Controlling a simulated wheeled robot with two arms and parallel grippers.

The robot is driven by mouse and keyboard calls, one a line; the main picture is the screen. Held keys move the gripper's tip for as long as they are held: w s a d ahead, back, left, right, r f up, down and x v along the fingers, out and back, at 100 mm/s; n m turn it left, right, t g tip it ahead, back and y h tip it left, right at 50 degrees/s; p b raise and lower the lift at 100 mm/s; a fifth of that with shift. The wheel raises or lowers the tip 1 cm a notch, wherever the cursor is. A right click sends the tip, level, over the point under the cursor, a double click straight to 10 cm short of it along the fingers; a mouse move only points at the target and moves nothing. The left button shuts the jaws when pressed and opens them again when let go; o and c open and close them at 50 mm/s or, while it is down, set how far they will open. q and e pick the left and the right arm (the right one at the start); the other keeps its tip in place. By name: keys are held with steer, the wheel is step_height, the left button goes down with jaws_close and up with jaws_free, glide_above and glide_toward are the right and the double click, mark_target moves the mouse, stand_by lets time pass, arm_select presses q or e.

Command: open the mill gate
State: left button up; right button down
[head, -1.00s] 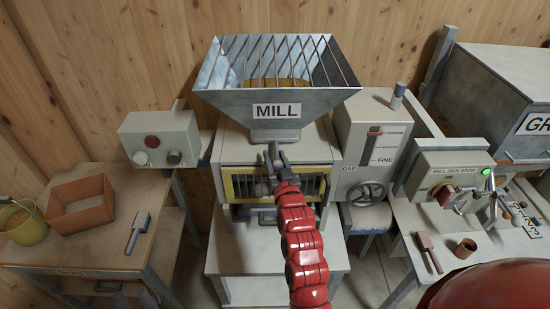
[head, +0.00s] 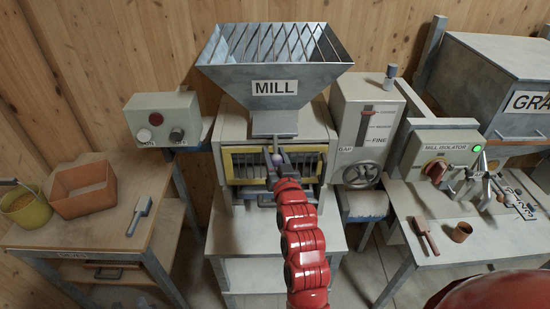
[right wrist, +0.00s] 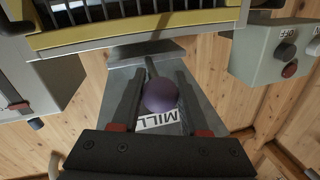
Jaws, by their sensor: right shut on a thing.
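The mill's grey hopper (head: 300,78) narrows to an outlet (head: 274,124) above the mill body. The gate's purple round knob (right wrist: 160,96) is on a thin rod that runs to the outlet. In the head view, the rod's end and the knob show in front of the mill's yellow-framed grille (head: 240,168). My right gripper (head: 279,160) is shut on the knob, with one dark finger on each side of it. It also shows in the right wrist view (right wrist: 159,100). My left gripper is not in view.
A switch box (head: 160,120) stands left of the mill, a handwheel (head: 361,174) right. The mill isolator (head: 445,150) with a green light is at the right.

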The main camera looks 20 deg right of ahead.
steer(key=c, duration=0.9)
jaws_free()
steer(key=shift+a+f, duration=0.1)
steer(key=o, duration=0.5)
steer(key=shift+a, duration=0.1)
steer(key=shift+c, duration=0.2)
steer(key=s+a+p, duration=0.1)
steer(key=s+p, duration=0.7)
steer(key=s, duration=0.9)
steer(key=shift+s+a, duration=0.15)
